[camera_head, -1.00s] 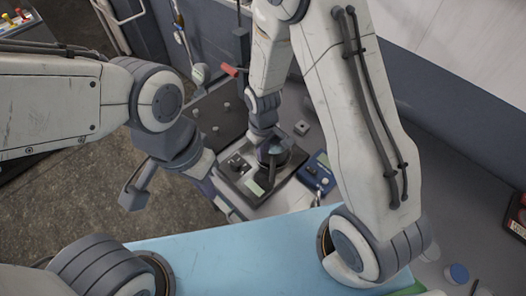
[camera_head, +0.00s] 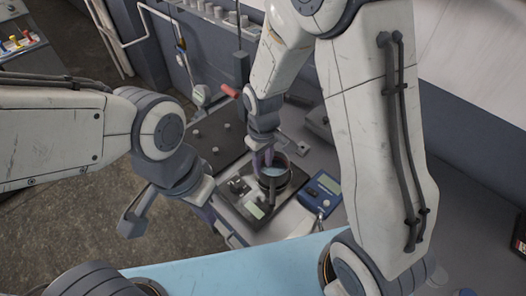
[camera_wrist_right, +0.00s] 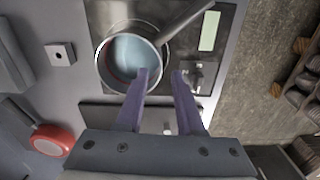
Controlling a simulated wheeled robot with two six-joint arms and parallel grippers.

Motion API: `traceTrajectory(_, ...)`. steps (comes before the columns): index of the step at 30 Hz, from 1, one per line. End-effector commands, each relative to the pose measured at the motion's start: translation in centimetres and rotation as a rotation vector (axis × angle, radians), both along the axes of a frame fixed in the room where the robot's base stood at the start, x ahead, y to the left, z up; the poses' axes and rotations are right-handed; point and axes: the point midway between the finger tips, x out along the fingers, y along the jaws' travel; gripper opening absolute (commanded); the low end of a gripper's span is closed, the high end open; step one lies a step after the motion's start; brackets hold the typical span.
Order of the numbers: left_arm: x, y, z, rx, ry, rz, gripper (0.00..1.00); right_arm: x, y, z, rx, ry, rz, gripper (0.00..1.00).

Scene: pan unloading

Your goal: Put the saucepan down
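The saucepan (camera_head: 276,173) stands upright on the dark plate of a small appliance (camera_head: 240,205), and its inside looks pale blue. The right wrist view shows the saucepan (camera_wrist_right: 113,72) from above, with its handle pointing to the upper right. My right gripper (camera_head: 264,158) is at the pan. In the right wrist view its purple fingers (camera_wrist_right: 161,76) are apart, the left tip over the pan's inside and the right tip outside the rim. I cannot see clearly whether they touch the rim. My left gripper (camera_head: 207,194) is left of the appliance, its fingers mostly hidden.
A blue meter (camera_head: 320,194) lies right of the appliance. A dark panel with knobs (camera_head: 212,140) is behind it. A light blue surface (camera_head: 215,272) lies in front. A red round object (camera_wrist_right: 48,140) shows in the right wrist view.

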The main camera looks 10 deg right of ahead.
Motion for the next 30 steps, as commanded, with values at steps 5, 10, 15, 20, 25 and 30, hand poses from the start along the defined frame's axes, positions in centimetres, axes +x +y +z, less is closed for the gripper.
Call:
traceTrajectory(5,0.0,0.0,-0.8,0.000,0.000,0.000,0.00,0.1,0.1,3.5,0.002,-0.007,0.000,0.37)
traceTrajectory(10,0.0,0.0,-1.0,0.000,0.000,-0.001,0.00,0.1,0.0,5.6,0.001,-0.003,0.000,0.37)
traceTrajectory(15,0.0,0.0,-1.0,0.000,0.000,-0.001,0.00,-1.6,1.1,7.5,0.008,-0.008,0.014,0.37)
traceTrajectory(20,0.0,0.0,-1.0,0.000,0.000,-0.001,0.00,-7.7,3.7,10.7,0.038,-0.018,0.054,0.37)
traceTrajectory(25,0.0,0.0,-1.0,0.000,0.000,-0.001,0.00,-14.6,4.6,12.6,0.072,-0.014,0.090,0.37)
traceTrajectory(30,0.0,0.0,-1.0,0.000,0.000,-0.001,0.00,-18.0,4.4,13.1,0.089,-0.007,0.106,0.37)
